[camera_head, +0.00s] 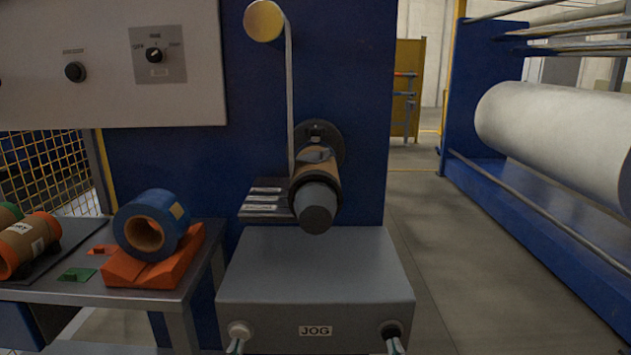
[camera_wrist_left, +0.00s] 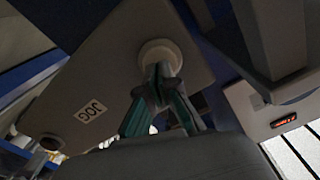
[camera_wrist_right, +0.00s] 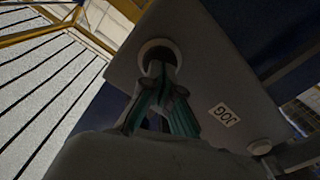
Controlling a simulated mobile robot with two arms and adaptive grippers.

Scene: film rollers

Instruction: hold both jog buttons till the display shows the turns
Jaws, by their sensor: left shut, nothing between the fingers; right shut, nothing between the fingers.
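The grey jog box (camera_head: 315,275) has a JOG label (camera_head: 315,331) on its front. A white jog button (camera_head: 239,329) is at the left and a dark jog button (camera_head: 391,329) at the right. My left gripper (camera_head: 235,346) is shut and empty, its tips at the white button, which also shows in the left wrist view (camera_wrist_left: 160,52). My right gripper (camera_head: 395,346) is shut and empty, its tips at the dark button, seen with a pale ring in the right wrist view (camera_wrist_right: 158,52). I cannot tell whether either button is pressed.
Above the box, a roller with a brown core (camera_head: 318,170) sticks out from the blue machine. A side table (camera_head: 180,300) at the left holds a blue tape roll (camera_head: 125,222) on an orange stand (camera_head: 150,272). Open floor (camera_head: 450,290) lies to the right.

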